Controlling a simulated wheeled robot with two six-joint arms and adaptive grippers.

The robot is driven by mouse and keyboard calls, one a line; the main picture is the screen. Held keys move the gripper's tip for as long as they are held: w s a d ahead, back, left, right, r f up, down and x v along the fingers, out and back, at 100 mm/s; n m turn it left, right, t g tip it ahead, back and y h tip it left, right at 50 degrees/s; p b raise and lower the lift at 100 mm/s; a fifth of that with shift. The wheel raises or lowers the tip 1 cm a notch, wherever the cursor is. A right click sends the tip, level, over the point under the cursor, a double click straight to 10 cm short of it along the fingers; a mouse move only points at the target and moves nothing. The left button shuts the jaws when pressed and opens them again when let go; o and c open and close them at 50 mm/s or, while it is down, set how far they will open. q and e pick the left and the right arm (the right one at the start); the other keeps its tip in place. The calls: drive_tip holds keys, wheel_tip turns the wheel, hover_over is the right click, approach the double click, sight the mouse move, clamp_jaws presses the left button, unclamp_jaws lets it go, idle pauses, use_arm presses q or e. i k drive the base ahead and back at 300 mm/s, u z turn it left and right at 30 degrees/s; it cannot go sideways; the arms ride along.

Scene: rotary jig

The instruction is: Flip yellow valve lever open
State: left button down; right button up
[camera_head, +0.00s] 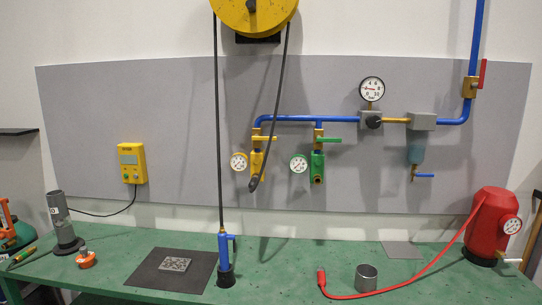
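The yellow valve (257,164) hangs from the blue pipe on the grey wall panel. Its yellow lever (266,138) lies about level, pointing right. A white-faced gauge (238,161) sits at the left of the valve. A dark hanging hose (277,105) passes in front of the valve and hides part of it; the hose's lower end is near the valve's bottom. Neither of my grippers shows in the head view.
A green valve (317,165) with a level green lever stands close right. A yellow reel (253,14) hangs above. The green bench (310,262) below carries a blue tool (225,250), a metal cup (366,278) and a red tank (487,222) with its hose.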

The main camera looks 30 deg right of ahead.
sight(256, 137)
drive_tip(key=z, duration=1.85)
drive_tip(key=i, duration=0.5)
